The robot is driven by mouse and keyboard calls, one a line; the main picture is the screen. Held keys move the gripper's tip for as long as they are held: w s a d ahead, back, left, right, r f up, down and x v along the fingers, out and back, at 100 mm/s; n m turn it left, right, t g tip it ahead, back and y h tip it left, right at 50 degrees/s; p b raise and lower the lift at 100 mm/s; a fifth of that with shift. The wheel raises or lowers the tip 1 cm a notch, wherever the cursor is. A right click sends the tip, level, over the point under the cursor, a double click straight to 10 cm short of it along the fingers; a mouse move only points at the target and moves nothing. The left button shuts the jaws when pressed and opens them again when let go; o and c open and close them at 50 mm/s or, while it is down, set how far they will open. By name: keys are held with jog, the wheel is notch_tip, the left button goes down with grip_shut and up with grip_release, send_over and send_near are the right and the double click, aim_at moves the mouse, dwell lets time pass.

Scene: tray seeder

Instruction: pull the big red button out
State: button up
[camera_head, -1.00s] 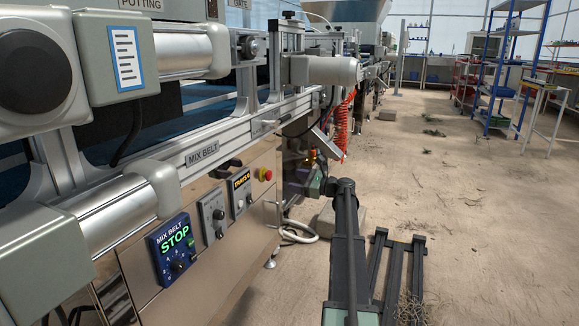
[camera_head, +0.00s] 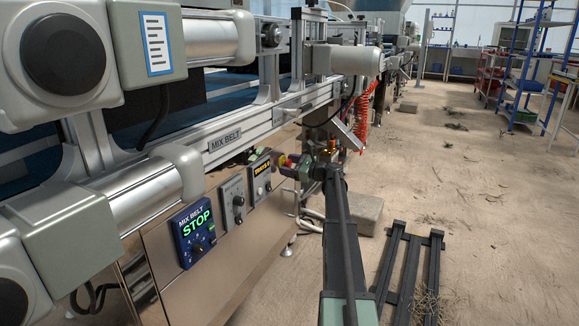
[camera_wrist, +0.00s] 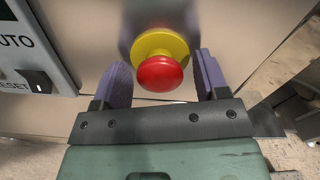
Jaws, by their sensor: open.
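The big red button (camera_wrist: 160,74) is a round red mushroom head on a yellow base (camera_wrist: 158,46), set on a metal panel, in the upper middle of the wrist view. My gripper (camera_wrist: 164,78) is open, with one purple finger on each side of the red head. The left finger stands apart from the head and so does the right one, with a visible gap on both sides.
A switch box (camera_wrist: 36,62) marked AUTO and RESET is left of the button. The head view shows a blue MIX BELT panel reading STOP (camera_head: 195,231), a knob box (camera_head: 236,201) and a display box (camera_head: 261,176). A black frame (camera_head: 410,268) lies on the floor at right.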

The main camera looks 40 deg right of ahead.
jog(key=c, duration=1.2)
jog(key=shift+s+d, duration=0.2)
jog(key=shift+s, duration=0.35)
grip_shut()
jog(key=o, duration=1.2)
grip_release()
jog(key=shift+d, duration=0.1)
jog(key=v, duration=1.1)
